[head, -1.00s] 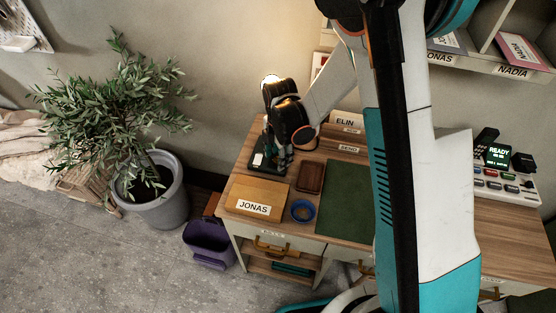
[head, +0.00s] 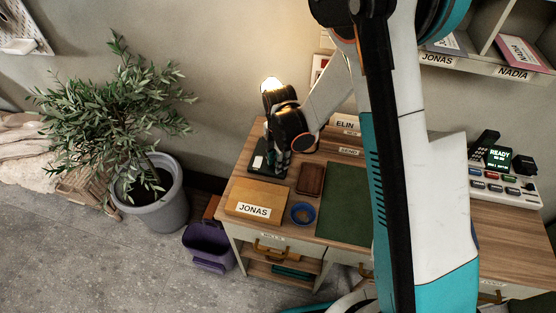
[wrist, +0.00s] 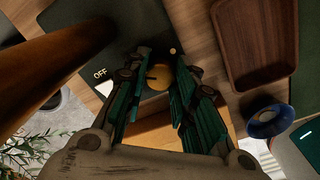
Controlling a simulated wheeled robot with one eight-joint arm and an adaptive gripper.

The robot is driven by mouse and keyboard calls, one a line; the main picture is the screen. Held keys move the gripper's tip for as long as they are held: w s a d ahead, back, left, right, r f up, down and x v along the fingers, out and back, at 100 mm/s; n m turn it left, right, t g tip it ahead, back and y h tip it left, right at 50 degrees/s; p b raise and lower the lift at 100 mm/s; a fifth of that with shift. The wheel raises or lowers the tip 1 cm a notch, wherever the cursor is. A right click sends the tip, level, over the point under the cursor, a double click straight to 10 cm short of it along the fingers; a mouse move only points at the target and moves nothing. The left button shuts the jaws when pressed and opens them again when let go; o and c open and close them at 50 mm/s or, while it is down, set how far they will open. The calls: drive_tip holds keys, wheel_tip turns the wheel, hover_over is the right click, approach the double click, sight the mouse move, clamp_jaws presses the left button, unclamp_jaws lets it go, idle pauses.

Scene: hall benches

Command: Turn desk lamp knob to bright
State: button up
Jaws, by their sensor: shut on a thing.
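The desk lamp (head: 257,158) stands at the back left of the wooden desk, its dark base partly hidden by my gripper (head: 281,160). Its glowing head (head: 270,84) shows above my wrist. In the wrist view, a round brass knob (wrist: 159,78) sits on the dark base, left of the wooden tray. A white OFF label (wrist: 100,74) lies to its left, and a small brass dot (wrist: 172,50) is just above it. My gripper (wrist: 162,76) points down and is shut on the knob, its green-padded fingers on either side. A brown rounded lamp part (wrist: 50,65) crosses the upper left.
A JONAS box (head: 256,198), a brown tray (head: 311,179), a blue bowl (head: 302,213) and a green mat (head: 345,200) lie close to the lamp. A keypad device (head: 503,182) stands at the right. A potted plant (head: 160,205) and purple bin (head: 208,246) stand left of the desk.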

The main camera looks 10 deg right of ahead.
drive_tip(key=m+b, duration=0.2)
drive_tip(key=m, duration=0.4)
drive_tip(key=shift+m, duration=0.3)
drive_tip(key=m+b, duration=0.1)
drive_tip(key=m, duration=0.6)
drive_tip(key=m+b, duration=0.1)
drive_tip(key=m, duration=0.4)
drive_tip(key=shift+w+m+h, duration=0.1)
drive_tip(key=shift+m+h, duration=0.2)
drive_tip(key=shift+m+b, duration=0.3)
drive_tip(key=shift+m, duration=2)
drive_tip(key=o, duration=1.1)
